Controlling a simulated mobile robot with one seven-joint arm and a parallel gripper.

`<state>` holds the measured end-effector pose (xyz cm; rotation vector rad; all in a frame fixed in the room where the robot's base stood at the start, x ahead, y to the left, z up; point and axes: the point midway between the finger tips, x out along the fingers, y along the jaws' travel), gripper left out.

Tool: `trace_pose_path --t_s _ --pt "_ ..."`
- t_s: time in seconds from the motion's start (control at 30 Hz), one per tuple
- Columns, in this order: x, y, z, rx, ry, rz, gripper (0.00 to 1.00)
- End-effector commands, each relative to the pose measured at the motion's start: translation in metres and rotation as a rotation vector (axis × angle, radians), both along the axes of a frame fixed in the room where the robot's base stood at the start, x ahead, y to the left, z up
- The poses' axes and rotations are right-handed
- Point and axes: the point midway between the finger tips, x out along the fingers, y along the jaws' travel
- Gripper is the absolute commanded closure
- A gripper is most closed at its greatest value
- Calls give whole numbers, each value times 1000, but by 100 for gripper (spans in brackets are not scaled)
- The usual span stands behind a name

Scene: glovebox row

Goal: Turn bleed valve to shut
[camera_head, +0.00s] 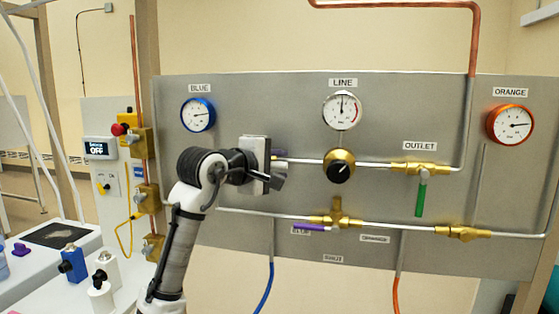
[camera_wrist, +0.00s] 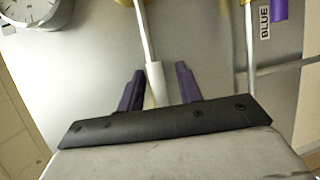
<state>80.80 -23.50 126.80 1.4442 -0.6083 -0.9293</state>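My gripper (camera_head: 281,168) is at the grey panel, left of the brass regulator with its black knob (camera_head: 340,172). In the wrist view my gripper (camera_wrist: 160,80) has its two dark purple fingers apart. A white sleeve-like piece (camera_wrist: 155,84) on the end of a thin pipe lies between them, with a gap at the right finger; I cannot tell whether the left finger touches it. No label names the bleed valve, and I cannot tell whether this white piece is part of it. My gripper hides the panel behind it in the head view.
A green lever (camera_head: 420,198) hangs under OUTLET. A purple lever (camera_head: 310,228) points left at the lower brass valve (camera_head: 338,212). The LINE gauge (camera_head: 342,109) is above the regulator. A red button (camera_head: 118,129) is far left.

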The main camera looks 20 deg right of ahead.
Motion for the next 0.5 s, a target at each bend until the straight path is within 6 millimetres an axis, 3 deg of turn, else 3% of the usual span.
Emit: trace_pose_path --t_s 0.37,0.5 --pt "4 -6 -2 0 -1 1 65" --pt "4 -6 -2 0 -1 0 81"
